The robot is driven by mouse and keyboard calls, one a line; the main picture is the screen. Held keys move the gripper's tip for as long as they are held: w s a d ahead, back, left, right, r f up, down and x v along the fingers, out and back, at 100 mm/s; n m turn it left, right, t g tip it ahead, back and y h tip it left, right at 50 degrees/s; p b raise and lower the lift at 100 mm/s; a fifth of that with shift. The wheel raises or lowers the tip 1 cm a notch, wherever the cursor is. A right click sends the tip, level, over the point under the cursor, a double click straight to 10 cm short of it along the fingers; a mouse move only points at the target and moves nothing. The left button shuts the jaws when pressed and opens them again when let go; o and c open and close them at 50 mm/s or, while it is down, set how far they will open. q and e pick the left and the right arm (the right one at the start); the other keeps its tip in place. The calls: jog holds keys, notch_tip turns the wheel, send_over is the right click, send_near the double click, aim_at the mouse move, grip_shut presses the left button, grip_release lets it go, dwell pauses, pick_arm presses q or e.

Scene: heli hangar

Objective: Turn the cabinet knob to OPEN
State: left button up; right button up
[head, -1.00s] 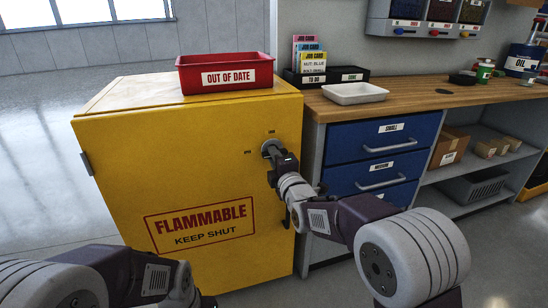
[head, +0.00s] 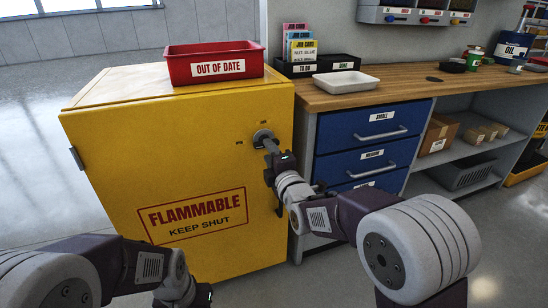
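The yellow cabinet (head: 115,165) stands left of the workbench, with its door facing me and closed. Two small labels sit above and left of the knob, too small to read. My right gripper (head: 270,148) is at the knob, its fingertips against or around the grip. It is seen nearly edge-on, so the finger gap is hidden. Which way the knob points is hard to tell. My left gripper (head: 203,294) barely shows at the bottom edge, fingers out of sight.
A red OUT OF DATE bin (head: 213,63) sits on the cabinet. The wooden workbench (head: 400,90) with blue drawers (head: 372,128) stands close to the right of my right wrist. A white tray (head: 347,84) lies on it. The floor left of the cabinet is clear.

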jog(key=p+v, duration=0.1)
jog(key=v, duration=0.4)
jog(key=shift+s+d, duration=0.1)
jog(key=shift+s, duration=0.2)
jog(key=shift+d, duration=0.1)
jog(key=d+r+m+h+p, duration=0.1)
jog(key=d+r+h+p, duration=0.15)
jog(key=d, duration=0.35)
jog(key=s+d+f+m+g+h, duration=0.1)
jog(key=s+d+f+m+g, duration=0.3)
jog(key=f, duration=0.3)
jog(key=s+d+f+m+g+h, duration=0.2)
jog(key=s+d+f+m+g, duration=0.1)
jog(key=d+f+m, duration=0.3)
jog(key=s+f+m+g+p, duration=0.1)
jog(key=s+f+m+g, duration=0.45)
jog(key=s, duration=0.35)
jog(key=s+f+m+g, duration=0.4)
jog(key=s+m, duration=0.2)
jog(key=s, duration=0.3)
notch_tip(320, 180, up, 37)
jog(key=p, duration=3.8)
jog(key=shift+a, duration=0.35)
